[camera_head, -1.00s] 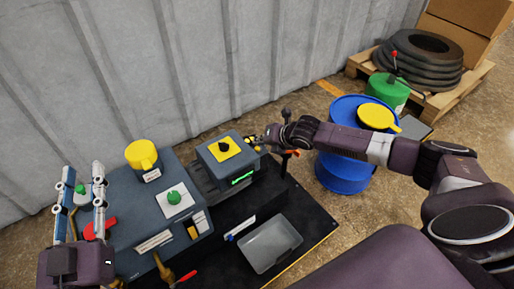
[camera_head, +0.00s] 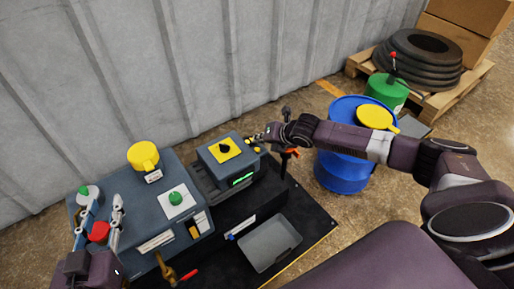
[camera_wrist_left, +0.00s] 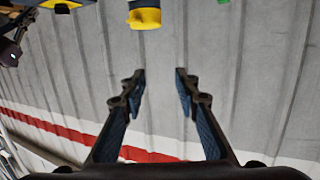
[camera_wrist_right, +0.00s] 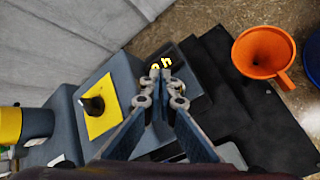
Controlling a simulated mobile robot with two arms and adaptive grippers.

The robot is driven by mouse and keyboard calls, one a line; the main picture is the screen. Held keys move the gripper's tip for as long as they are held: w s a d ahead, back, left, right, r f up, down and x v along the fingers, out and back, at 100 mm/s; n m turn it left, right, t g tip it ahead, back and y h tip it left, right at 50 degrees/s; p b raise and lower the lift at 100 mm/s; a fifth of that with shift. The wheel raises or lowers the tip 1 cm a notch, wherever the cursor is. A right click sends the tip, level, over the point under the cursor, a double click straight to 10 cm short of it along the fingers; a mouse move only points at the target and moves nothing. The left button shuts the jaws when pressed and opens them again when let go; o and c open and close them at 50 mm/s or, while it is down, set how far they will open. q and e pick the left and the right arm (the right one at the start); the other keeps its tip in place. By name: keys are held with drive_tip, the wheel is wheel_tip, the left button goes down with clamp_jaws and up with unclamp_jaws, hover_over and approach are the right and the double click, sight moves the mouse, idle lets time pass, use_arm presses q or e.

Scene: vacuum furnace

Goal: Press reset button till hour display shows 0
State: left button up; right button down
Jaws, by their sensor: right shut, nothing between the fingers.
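A small grey box with a yellow top plate and black knob (camera_head: 224,148) stands on the machine. Its green lit display (camera_head: 243,179) is on the front face, too small to read. Small yellow buttons are on its right side, one visible in the head view (camera_head: 257,150); they also show in the right wrist view (camera_wrist_right: 166,62). My right gripper (camera_head: 262,138) is shut and empty, its tips (camera_wrist_right: 161,73) close to the buttons; contact cannot be told. My left gripper (camera_head: 104,204) is open and empty over the left of the machine, also open in the left wrist view (camera_wrist_left: 160,72).
The machine carries a yellow cylinder (camera_head: 143,155), a green knob (camera_head: 176,198) and a red button (camera_head: 99,232). A grey tray (camera_head: 270,243) lies on the black mat. A blue barrel (camera_head: 342,172) stands under my right arm. An orange funnel (camera_wrist_right: 262,52) is near the right gripper.

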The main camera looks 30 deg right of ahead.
sight(259, 150)
drive_tip(key=shift+r+p, duration=1.7)
drive_tip(key=shift+p, duration=0.1)
use_arm(q)
drive_tip(key=s+a+f+g+y, duration=0.1)
drive_tip(key=s+a+f+g, duration=0.2)
drive_tip(key=s+f+g, duration=0.2)
drive_tip(key=s+a+f+g+y, duration=0.2)
drive_tip(key=s+f+g, duration=0.3)
drive_tip(key=s+f, duration=0.4)
drive_tip(key=shift+s+a+f+n, duration=0.3)
drive_tip(key=shift+s+a+f, duration=0.1)
drive_tip(key=shift+f, duration=0.1)
